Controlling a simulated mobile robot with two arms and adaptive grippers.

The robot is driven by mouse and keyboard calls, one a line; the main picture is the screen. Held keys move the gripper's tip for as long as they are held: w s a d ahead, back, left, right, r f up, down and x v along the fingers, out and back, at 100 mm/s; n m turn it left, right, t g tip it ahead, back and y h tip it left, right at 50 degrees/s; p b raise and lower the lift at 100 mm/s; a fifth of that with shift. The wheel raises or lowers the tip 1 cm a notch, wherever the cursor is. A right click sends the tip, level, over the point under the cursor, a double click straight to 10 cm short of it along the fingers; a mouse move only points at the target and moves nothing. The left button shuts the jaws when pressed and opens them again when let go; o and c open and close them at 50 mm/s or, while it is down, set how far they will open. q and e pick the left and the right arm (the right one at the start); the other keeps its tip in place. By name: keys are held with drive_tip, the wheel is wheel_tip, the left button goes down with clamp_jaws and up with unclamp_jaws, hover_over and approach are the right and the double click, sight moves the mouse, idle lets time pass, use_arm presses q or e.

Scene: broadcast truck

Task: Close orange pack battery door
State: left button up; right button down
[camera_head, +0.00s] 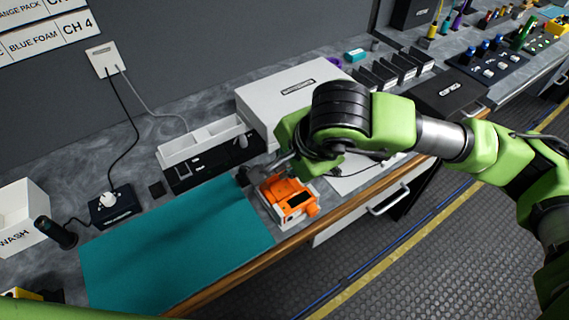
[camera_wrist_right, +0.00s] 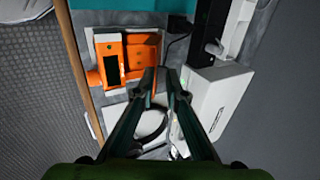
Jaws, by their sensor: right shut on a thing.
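The orange pack (camera_head: 287,198) sits in a white holder near the front edge of the counter, beside the teal mat. It also shows in the right wrist view (camera_wrist_right: 111,62), with a dark window on its face. My right gripper (camera_head: 260,174) reaches its back side from above. In the wrist view the narrow fingertips (camera_wrist_right: 161,76) are close together at the pack's edge, shut on an orange part that looks like the battery door (camera_wrist_right: 141,50). The door's exact angle is hard to tell. My left gripper is out of view.
The teal mat (camera_head: 170,252) lies left of the pack and is bare. A white case (camera_head: 285,90) and a black strip with a white tray (camera_head: 205,137) stand behind. A charger with a plug (camera_head: 112,205) is at left. The counter's wooden edge runs just in front.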

drive_tip(key=c, duration=2.1)
unclamp_jaws()
drive_tip(key=shift+s+f, duration=0.1)
drive_tip(key=shift+f, duration=0.2)
drive_tip(key=shift+r, duration=0.1)
drive_tip(key=v, duration=1.2)
drive_tip(key=shift+r, duration=0.1)
